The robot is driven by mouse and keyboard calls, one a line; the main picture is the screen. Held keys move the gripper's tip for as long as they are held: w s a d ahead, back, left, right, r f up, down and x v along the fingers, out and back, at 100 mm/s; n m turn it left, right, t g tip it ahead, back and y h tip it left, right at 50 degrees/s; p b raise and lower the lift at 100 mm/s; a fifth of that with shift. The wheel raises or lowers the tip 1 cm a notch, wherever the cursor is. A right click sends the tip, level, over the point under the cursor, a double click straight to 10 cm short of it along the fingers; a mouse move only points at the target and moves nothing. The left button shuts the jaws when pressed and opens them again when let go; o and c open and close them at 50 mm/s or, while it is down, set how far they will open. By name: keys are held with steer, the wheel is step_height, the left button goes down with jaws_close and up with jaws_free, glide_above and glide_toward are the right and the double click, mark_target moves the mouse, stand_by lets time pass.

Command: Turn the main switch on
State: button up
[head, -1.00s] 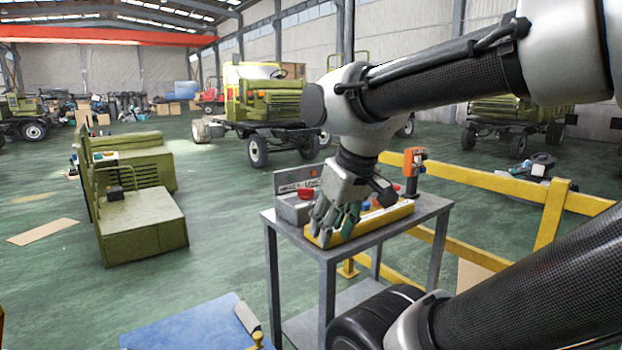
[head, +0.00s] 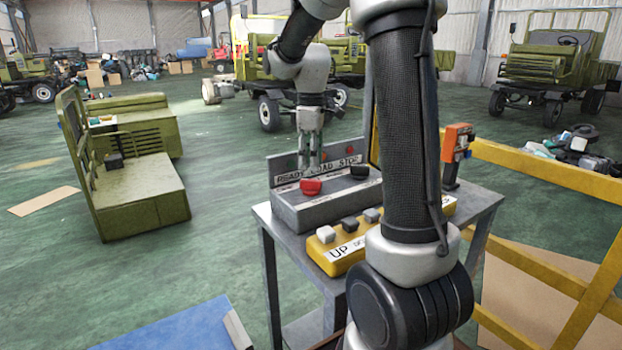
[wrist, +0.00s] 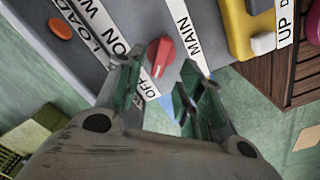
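The main switch is a red rotary knob (head: 311,187) on the sloped face of a grey control box (head: 290,213). In the wrist view the red knob (wrist: 160,55) has a white pointer line and sits beside labels reading "MAIN" and "OFF"; an "ON" label is partly visible. My gripper (head: 311,165) points down just above and behind the knob. In the wrist view my gripper (wrist: 162,80) has its two fingers apart and empty, with the knob appearing just beyond the gap between the tips. I cannot tell whether a finger touches it.
A yellow pendant (head: 340,262) with several buttons lies in front of the box on a grey table (head: 488,200). A black knob (head: 359,171) is right of the red one. An orange device (head: 457,142) stands at the table's right. A yellow railing (head: 545,165) runs along the right.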

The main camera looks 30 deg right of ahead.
mark_target(311, 180)
step_height(311, 180, down, 6)
steer(key=shift+s, duration=0.1)
jaws_close()
